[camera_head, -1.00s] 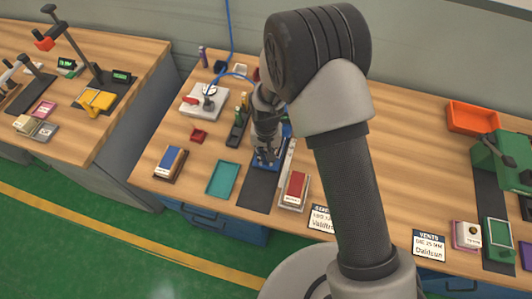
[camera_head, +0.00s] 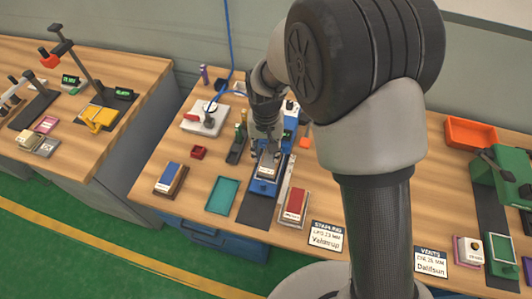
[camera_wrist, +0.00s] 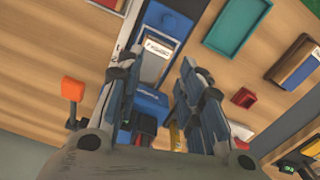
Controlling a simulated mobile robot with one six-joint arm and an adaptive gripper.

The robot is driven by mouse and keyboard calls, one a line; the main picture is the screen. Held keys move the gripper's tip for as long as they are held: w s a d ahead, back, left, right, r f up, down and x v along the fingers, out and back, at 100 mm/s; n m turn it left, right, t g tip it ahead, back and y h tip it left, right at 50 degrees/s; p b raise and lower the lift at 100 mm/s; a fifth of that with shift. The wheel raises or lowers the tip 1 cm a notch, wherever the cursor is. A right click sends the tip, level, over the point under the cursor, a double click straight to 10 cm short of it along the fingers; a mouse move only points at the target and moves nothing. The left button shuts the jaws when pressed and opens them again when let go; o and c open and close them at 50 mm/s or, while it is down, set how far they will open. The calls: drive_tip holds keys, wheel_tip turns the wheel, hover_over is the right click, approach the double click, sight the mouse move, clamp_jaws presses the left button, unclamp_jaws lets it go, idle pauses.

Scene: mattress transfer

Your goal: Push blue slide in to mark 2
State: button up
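In the wrist view the slide (camera_wrist: 151,70) and the labelled block (camera_wrist: 155,46) lie beyond the fingertips. My gripper (camera_head: 266,153) is over the far end of the block. In the wrist view my gripper (camera_wrist: 155,70) has its two fingers wide apart with nothing clamped between them. I cannot tell whether it touches the slide. Mark 2 cannot be read.
A red-topped block (camera_head: 294,203) on a tray stands close to the right. A teal tray (camera_head: 222,195) and a blue-topped block (camera_head: 169,178) lie left. A white board (camera_head: 205,117) is farther back. An orange bin (camera_head: 470,133) and green press (camera_head: 502,174) stand far right.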

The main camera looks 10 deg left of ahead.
drive_tip(key=s+r+n, duration=0.3)
drive_tip(key=s+n, duration=0.1)
drive_tip(key=shift+a+r, duration=0.1)
drive_tip(key=shift+r, duration=0.25)
drive_tip(key=shift+c, duration=0.6)
drive_tip(key=b, duration=0.5)
approach(263, 183)
wheel_tip(263, 183, down, 10)
drive_tip(key=shift+f, duration=0.15)
drive_tip(key=shift+c, duration=0.2)
clamp_jaws()
